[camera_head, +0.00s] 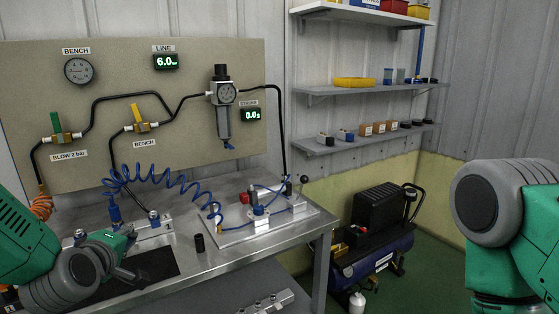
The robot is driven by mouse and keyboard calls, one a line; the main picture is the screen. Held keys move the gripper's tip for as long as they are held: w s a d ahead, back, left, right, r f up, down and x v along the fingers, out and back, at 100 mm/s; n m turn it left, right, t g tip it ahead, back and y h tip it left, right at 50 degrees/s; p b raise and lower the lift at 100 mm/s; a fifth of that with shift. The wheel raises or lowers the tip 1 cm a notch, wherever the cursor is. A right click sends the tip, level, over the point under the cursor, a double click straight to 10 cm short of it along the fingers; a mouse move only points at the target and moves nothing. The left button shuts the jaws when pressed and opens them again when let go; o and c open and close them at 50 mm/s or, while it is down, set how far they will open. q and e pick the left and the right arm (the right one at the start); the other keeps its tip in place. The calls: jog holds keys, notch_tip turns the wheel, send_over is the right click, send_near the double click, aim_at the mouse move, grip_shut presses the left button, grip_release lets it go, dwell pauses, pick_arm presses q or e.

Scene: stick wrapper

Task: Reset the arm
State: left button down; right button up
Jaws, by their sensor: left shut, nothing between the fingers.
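My left arm comes in from the lower left, green with a grey wrist joint. My left gripper (132,275) is over the dark mat (150,264) on the metal bench, shut and empty, partly hidden by its own wrist. My right arm (510,230) stands at the right edge, folded up beside the bench. Its gripper is out of the picture.
The bench (255,245) holds a white plate (270,222) with a red button and blue coiled hose (150,178). A black cylinder (199,243) stands near the mat. A panel with gauges and valves is behind. A compressor (375,250) stands on the floor.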

pick_arm(q)
jog(key=s+d+f+m+g+h, duration=0.1)
jog(key=s+f+m+g, duration=0.3)
jog(key=s+f, duration=0.5)
jog(key=s+d+f+m+g+h, duration=0.1)
jog(key=s+d+f+m+g, duration=0.15)
jog(key=s+f+m, duration=0.65)
jog(key=s+f+m+g, duration=0.1)
jog(key=s+f+g, duration=0.2)
jog(key=s+f, duration=0.3)
jog(key=s+a+f+m+g, duration=0.1)
jog(key=s+f+g, duration=0.3)
jog(key=s, duration=0.8)
jog(key=shift+f+m+y, duration=0.3)
jog(key=shift+f, duration=0.55)
